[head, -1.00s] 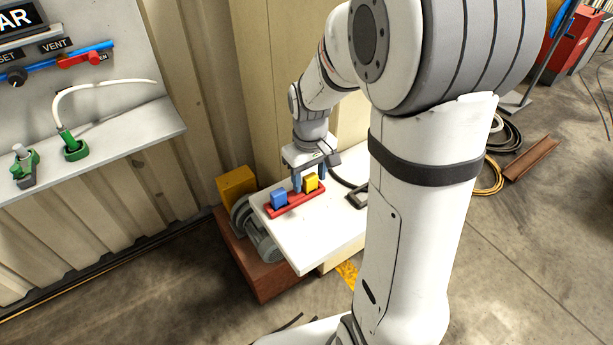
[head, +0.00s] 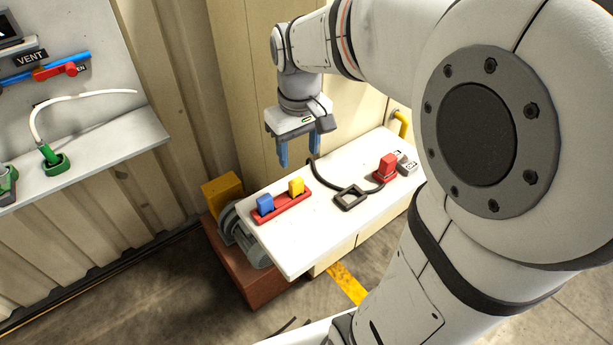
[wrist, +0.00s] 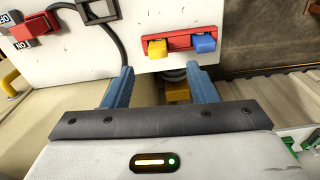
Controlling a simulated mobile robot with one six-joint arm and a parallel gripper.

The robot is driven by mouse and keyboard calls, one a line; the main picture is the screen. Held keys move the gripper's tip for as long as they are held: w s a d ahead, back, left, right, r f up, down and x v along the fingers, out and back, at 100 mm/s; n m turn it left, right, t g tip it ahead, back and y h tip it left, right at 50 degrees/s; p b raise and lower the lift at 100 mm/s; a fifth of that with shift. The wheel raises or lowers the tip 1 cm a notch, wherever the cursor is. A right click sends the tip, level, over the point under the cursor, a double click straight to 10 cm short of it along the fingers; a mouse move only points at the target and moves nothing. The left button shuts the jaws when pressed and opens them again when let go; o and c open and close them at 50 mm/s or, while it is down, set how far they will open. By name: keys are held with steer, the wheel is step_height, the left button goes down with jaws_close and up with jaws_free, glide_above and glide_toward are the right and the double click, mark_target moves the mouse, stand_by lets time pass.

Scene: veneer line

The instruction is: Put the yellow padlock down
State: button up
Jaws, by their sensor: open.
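The yellow padlock (head: 296,187) stands in the red tray (head: 281,207) on the white tabletop, beside the blue padlock (head: 265,203). In the wrist view the yellow padlock (wrist: 157,48) and the blue padlock (wrist: 203,44) sit side by side along the red tray (wrist: 180,40). My gripper (head: 297,163) hangs above the back of the table with its blue fingers pointing down. It is open and empty, apart from the padlocks. In the wrist view the open fingers (wrist: 163,85) show nothing between them.
A black cable with a dark square frame (head: 350,197) lies on the white table (head: 300,250). A red block (head: 386,167) and a grey switch piece (head: 405,163) stand at its far right. A corrugated wall and panel shelf (head: 100,150) are at left. My arm hides the right side.

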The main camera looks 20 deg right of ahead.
steer(key=s+f+m+t, duration=0.2)
steer(key=s, duration=0.9)
steer(key=shift+s+a+m, duration=0.15)
steer(key=shift+a+m, duration=0.1)
steer(key=shift+m, duration=0.15)
